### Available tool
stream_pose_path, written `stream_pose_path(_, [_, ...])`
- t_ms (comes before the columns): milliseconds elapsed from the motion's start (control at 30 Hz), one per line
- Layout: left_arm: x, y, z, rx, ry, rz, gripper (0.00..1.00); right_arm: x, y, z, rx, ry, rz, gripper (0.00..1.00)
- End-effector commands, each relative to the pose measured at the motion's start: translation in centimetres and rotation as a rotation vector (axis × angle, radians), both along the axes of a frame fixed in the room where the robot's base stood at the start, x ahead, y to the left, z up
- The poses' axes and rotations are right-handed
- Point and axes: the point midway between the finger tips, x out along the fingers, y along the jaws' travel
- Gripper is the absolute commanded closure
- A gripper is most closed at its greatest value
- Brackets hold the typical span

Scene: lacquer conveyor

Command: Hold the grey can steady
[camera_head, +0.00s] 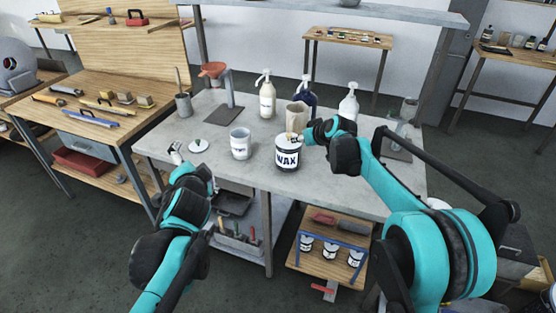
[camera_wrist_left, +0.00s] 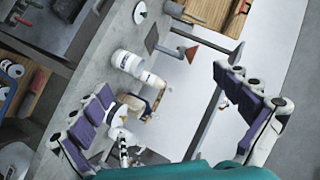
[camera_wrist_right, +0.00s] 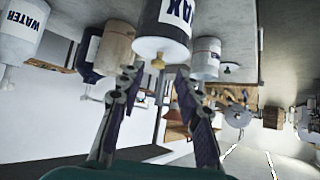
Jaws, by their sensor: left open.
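The dark grey can with a white WAX label (camera_head: 288,157) stands upright on the grey workbench (camera_head: 350,198). It also shows upside down at the top of the right wrist view (camera_wrist_right: 163,28), with a brass knob (camera_wrist_right: 158,61) on its lid. My right gripper (camera_wrist_right: 158,78) is at the lid; its fingers are apart, with the knob between or just beyond the tips. My left gripper (camera_head: 176,152) is open and empty at the bench's left edge, away from the can. In the left wrist view its two fingers (camera_wrist_left: 160,100) are spread wide.
A pale cup (camera_head: 240,146) stands left of the can, between it and my left gripper. A white disc (camera_head: 198,146) lies near the left edge. A tan container (camera_head: 297,114) and pump bottles, including a white one (camera_head: 348,106), stand behind. A raised shelf (camera_head: 320,18) spans the back.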

Motion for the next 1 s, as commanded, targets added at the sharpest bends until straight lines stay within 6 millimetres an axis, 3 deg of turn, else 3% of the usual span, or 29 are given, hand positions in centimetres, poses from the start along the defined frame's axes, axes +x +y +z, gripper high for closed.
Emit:
stream_pose_path(33, [2.5, -0.3, 1.4, 0.110, -0.033, -0.049, 0.00, 0.0, 0.0, 0.0, 0.000, 0.000, 0.000, 0.66])
stream_pose_path(200, [9.7, -2.7, 4.6, 0.514, -0.127, -0.234, 0.00, 0.0, 0.0, 0.0, 0.000, 0.000, 0.000, 0.66])
stream_pose_path(333, [14.5, -5.9, 5.0, 0.823, -0.181, -0.387, 0.00, 0.0, 0.0, 0.0, 0.000, 0.000, 0.000, 0.66])
stream_pose_path(433, [17.7, -8.8, 3.9, 1.060, -0.211, -0.514, 0.00, 0.0, 0.0, 0.0, 0.000, 0.000, 0.000, 0.66])
stream_pose_path(567, [21.0, -12.7, 0.4, 1.361, -0.236, -0.689, 0.00, 0.0, 0.0, 0.0, 0.000, 0.000, 0.000, 0.66])
stream_pose_path(700, [23.6, -16.2, -5.7, 1.667, -0.247, -0.893, 0.00, 0.0, 0.0, 0.0, 0.000, 0.000, 0.000, 0.66])
stream_pose_path(900, [25.0, -18.8, -14.6, 1.982, -0.242, -1.149, 0.00, 0.0, 0.0, 0.0, 0.000, 0.000, 0.000, 0.66])
stream_pose_path(1000, [25.0, -19.6, -17.4, 2.055, -0.248, -1.240, 0.00, 0.0, 0.0, 0.0, 0.000, 0.000, 0.000, 0.66])
